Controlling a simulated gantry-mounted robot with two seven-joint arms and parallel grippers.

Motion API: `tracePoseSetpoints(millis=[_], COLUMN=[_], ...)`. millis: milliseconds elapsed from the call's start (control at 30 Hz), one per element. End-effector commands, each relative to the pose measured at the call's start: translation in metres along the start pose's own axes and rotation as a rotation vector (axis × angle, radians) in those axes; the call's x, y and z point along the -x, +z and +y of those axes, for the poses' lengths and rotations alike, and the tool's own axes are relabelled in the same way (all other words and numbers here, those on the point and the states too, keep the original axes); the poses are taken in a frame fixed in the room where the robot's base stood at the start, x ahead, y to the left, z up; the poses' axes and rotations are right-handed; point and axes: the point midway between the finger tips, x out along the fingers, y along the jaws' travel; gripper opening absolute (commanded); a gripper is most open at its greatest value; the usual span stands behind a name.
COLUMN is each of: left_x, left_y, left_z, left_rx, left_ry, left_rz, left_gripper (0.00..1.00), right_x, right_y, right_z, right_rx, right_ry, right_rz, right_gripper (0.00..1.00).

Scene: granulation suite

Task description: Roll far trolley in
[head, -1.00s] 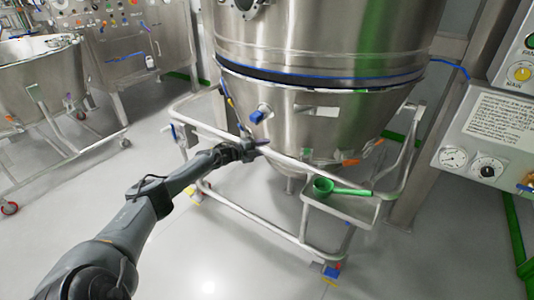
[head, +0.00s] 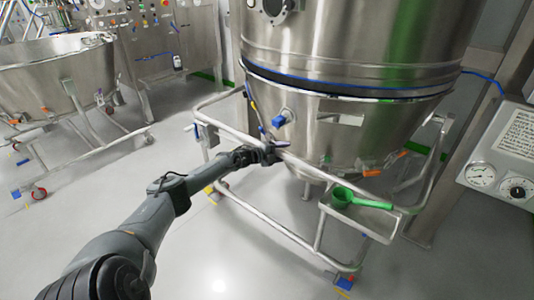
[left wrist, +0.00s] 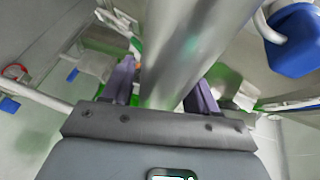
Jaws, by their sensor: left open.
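A trolley of pale metal tube (head: 262,208) stands in front of me, under a large steel cone-bottomed vessel (head: 330,125). Another trolley (head: 95,145) carrying an open steel bowl (head: 50,75) stands farther left; I cannot tell which one the task calls far. My left gripper (head: 274,150) is at the upper front rail of the trolley in front. In the left wrist view, the open purple fingers (left wrist: 160,90) lie on either side of a thick pale tube (left wrist: 185,45). Contact with the tube cannot be told. My right gripper is out of view.
A green scoop (head: 360,199) rests on the trolley's small side shelf (head: 378,228). A blue knob (head: 283,118) projects from the cone near my gripper. A gauge panel (head: 508,160) stands at the right. The floor (head: 225,265) in front and to the left is clear.

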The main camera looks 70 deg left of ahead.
Motion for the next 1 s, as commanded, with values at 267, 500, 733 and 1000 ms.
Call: tracePoseSetpoints(millis=[267, 500, 733, 1000], left_x=[0.027, 0.057, 0.082, 0.100], left_y=[-0.001, -0.001, -0.001, -0.001], left_z=[-0.004, -0.005, -0.005, -0.003], left_rx=[-0.001, -0.001, -0.002, -0.001], left_ry=[0.004, 0.002, 0.000, -0.003], left_rz=[0.001, 0.001, 0.001, 0.002], left_gripper=[0.59, 0.59, 0.59, 0.59], right_x=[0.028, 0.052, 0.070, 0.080], right_y=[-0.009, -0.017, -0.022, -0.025], right_z=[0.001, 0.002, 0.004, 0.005], right_rx=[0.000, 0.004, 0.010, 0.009], right_ry=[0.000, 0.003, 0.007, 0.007], right_rz=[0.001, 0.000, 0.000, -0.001], right_gripper=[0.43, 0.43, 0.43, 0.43])
